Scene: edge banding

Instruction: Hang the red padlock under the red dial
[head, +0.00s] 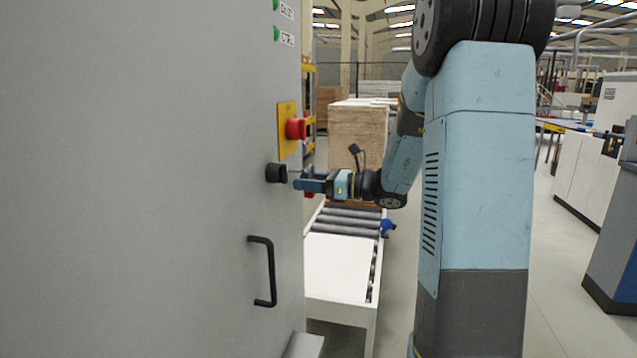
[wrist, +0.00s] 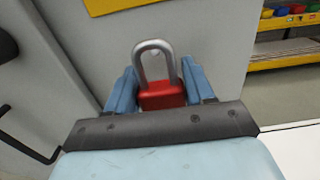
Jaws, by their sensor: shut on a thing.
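The red padlock (wrist: 162,97) with its grey shackle is between the two blue fingers of my gripper (wrist: 160,84) in the wrist view. The fingers are shut on its red body; the shackle points away from the wrist. In the head view my gripper (head: 306,185) is beside the cabinet front, and a bit of the padlock (head: 309,195) shows red below the fingers. A red round knob (head: 296,129) on a yellow plate (head: 286,127) sits above my gripper. A black knob (head: 277,173) is below that plate, just left of the fingertips. Shackle contact cannot be told.
The grey cabinet (head: 150,180) fills the left side. Its black door handle (head: 270,272) sticks out below my gripper. A roller conveyor (head: 340,262) runs behind and below, with a wooden stack (head: 357,135) beyond. Yellow shelving (wrist: 285,50) is at the wrist view's upper right.

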